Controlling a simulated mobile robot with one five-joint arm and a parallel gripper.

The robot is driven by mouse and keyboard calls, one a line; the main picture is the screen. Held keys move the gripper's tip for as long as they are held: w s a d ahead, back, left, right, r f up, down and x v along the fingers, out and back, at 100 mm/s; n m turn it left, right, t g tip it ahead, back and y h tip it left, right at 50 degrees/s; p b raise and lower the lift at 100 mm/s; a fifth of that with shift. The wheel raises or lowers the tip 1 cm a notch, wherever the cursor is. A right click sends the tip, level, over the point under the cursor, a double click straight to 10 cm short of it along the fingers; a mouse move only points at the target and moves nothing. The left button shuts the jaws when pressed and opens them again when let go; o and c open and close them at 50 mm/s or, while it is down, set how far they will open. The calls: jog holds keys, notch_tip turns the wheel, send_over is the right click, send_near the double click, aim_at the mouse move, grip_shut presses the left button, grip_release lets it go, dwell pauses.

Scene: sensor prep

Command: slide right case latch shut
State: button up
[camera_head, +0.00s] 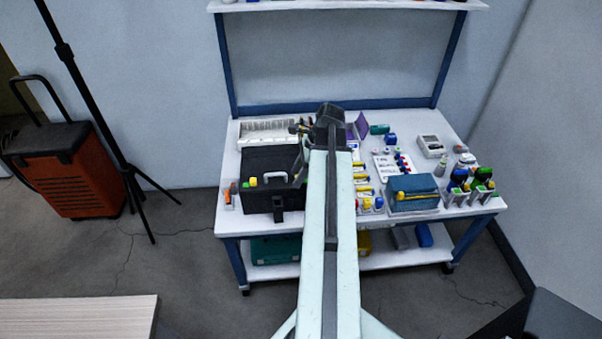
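A black case (260,203) stands on the left part of the white workbench. A pale handle (275,178) shows near its middle, and a dark latch (278,207) shows on its front face. My pale arm crosses the picture and hides the area at the case's right edge, so I cannot make out a right latch or its position. My gripper (301,168) hangs down from the arm's far end, over or beside the case's right side. It is small and dark against the case, so its opening and any contact are unclear.
The workbench (229,165) carries a blue pouch (414,199), a white device (432,146), a rack of bottles (470,190) and several small vials right of my arm. An orange tool case (62,175) and a black tripod (97,120) stand on the floor at left.

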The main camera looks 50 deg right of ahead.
jog(key=shift+s+d, duration=0.1)
jog(key=shift+d+r+p, duration=0.1)
jog(key=shift+r+p, duration=0.2)
jog(key=p+v, duration=0.6)
jog(key=v, duration=0.1)
jog(key=shift+p, duration=0.3)
jog(key=shift+s+r, duration=0.1)
